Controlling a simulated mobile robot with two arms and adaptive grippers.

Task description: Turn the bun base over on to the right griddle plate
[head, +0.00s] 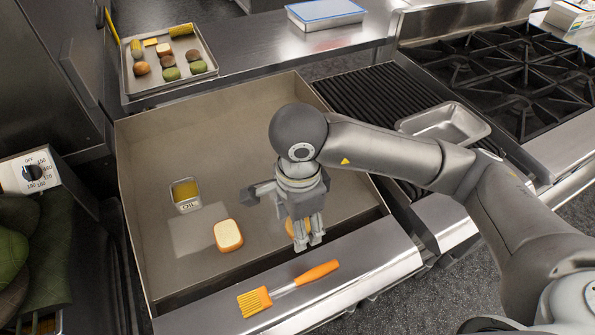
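A pale-topped bread piece with an orange-brown crust (229,235) lies flat on the steel griddle plate (200,130), left of my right gripper. A second orange-tan piece (289,228), perhaps the bun base, shows only as an edge beside and behind the fingers of my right gripper (308,240). That gripper points down low over the right front part of the plate. Its fingers look close together, and I cannot tell whether they hold this piece. My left gripper is not in view.
An oil tin (185,195) stands on the plate at left. An orange brush (288,289) lies on the front ledge. A ribbed grill (365,95) with a metal pan (445,124) is at right. A food tray (204,48) sits behind. The plate's back is clear.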

